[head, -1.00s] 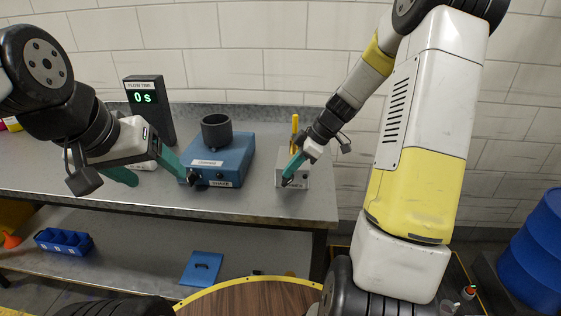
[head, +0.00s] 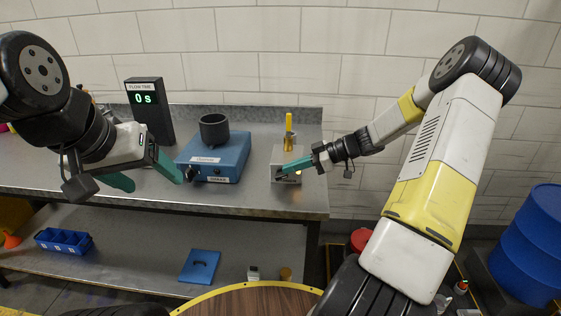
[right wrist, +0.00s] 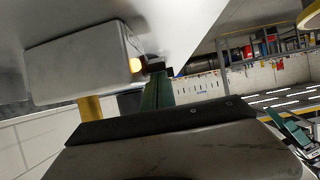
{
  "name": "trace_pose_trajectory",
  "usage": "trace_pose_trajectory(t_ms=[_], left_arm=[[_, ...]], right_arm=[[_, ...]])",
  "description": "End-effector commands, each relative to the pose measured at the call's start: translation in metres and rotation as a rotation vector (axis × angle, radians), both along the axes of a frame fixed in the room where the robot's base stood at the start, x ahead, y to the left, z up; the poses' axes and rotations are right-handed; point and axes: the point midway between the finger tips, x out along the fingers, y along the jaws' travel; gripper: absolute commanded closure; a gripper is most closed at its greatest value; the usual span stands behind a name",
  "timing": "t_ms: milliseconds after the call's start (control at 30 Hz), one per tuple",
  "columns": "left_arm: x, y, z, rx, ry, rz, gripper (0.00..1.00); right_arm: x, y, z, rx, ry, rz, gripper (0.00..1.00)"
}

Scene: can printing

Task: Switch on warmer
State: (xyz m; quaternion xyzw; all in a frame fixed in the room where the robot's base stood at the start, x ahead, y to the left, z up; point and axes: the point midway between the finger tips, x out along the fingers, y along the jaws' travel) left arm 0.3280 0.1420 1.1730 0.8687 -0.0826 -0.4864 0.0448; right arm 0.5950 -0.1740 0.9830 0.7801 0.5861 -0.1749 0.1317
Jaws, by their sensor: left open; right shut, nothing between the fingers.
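The warmer appears to be the small grey box (head: 287,155) with a yellow piece standing in its top, at the right end of the bench. A small light on its front glows orange; it also glows on the box in the right wrist view (right wrist: 135,65). My right gripper (head: 280,173) is shut and empty, its green tips at the box's lower front, by a dark knob or switch (right wrist: 155,66). The tips cover part of it; I cannot tell if they touch. My left gripper (head: 152,177) is open and empty, left of the blue shaker.
The blue shaker (head: 222,160) carries a dark cup (head: 215,130). A black timer (head: 150,112) reading 0 s stands behind my left gripper. The lower shelf holds a blue bin (head: 63,241) and a blue plate (head: 199,266). A blue barrel (head: 530,240) stands right.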

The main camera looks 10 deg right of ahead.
Motion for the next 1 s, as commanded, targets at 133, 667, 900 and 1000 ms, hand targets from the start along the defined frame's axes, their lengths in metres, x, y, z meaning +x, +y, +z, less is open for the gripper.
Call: trace_pose_trajectory(t_ms=[133,667,900,1000], left_arm=[[0.0,0.0,0.0,0.0,0.0,0.0,0.27],[0.0,0.0,0.0,0.0,0.0,0.0,0.27],[0.0,0.0,0.0,0.0,0.0,0.0,0.27],[0.0,0.0,0.0,0.0,0.0,0.0,0.27]], right_arm=[[0.0,-0.003,-0.004,0.098,-0.026,-0.001,1.0],[0.0,-0.003,0.006,0.093,-0.027,0.001,1.0],[-0.001,-0.003,0.013,0.093,-0.027,0.002,1.0],[-0.001,-0.003,0.013,0.093,-0.027,0.002,1.0]])
